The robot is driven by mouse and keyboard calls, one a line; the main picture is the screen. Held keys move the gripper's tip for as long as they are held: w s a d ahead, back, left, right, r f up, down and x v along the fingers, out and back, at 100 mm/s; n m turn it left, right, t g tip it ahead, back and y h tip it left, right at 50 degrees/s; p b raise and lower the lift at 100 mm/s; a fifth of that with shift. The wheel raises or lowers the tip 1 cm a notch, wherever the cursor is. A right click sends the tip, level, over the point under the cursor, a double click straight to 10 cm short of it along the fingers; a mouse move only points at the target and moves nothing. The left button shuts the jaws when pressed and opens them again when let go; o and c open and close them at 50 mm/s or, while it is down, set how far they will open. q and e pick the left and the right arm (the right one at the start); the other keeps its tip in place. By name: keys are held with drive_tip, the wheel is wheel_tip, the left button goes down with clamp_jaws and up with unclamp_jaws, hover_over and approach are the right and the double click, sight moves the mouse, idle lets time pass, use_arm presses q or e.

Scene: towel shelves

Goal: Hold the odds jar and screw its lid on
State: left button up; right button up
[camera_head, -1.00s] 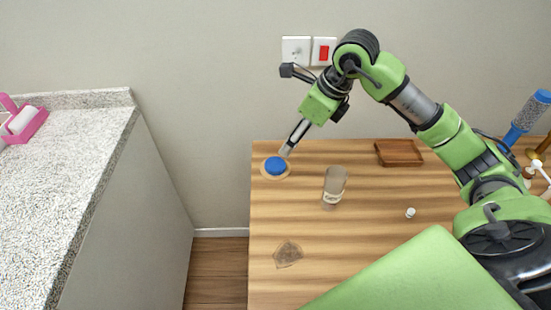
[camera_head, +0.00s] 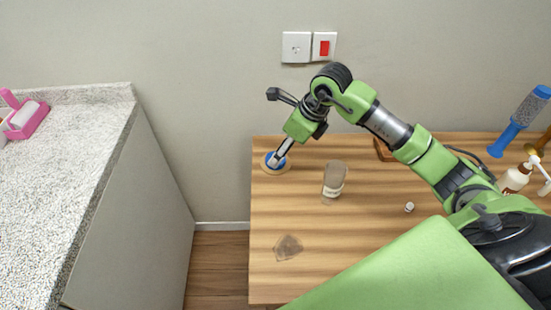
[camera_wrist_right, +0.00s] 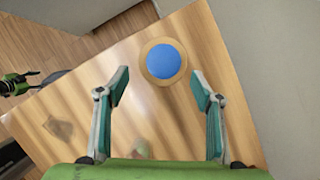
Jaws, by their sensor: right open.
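The blue lid (camera_head: 275,158) lies on a round wooden coaster (camera_head: 266,168) at the back left of the wooden table. It also shows in the right wrist view (camera_wrist_right: 163,61), with the coaster's rim (camera_wrist_right: 182,76) around it. My right gripper (camera_head: 276,163) is just over the lid and partly covers it in the head view. In the wrist view its fingers (camera_wrist_right: 160,84) are open and empty, apart from the lid, which lies just beyond the fingertips. The jar (camera_head: 334,181), clear with a pale label, stands upright and open right of the lid.
A wooden tray (camera_head: 383,151) lies at the back, partly behind my right arm. A small white item (camera_head: 409,207) and a flat brownish patch (camera_head: 287,247) are on the table. Bottles (camera_head: 515,178) and a blue brush (camera_head: 512,128) stand at the right.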

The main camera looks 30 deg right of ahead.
sight(282, 164)
drive_tip(key=shift+d+p+x, duration=0.15)
drive_tip(key=shift+p+x, duration=0.15)
drive_tip(key=shift+x, duration=1)
drive_tip(key=shift+d+p+x, duration=0.1)
drive_tip(key=shift+p+x, duration=0.2)
drive_tip(key=shift+x, duration=1)
drive_tip(key=shift+w, duration=0.15)
drive_tip(key=c, duration=0.8)
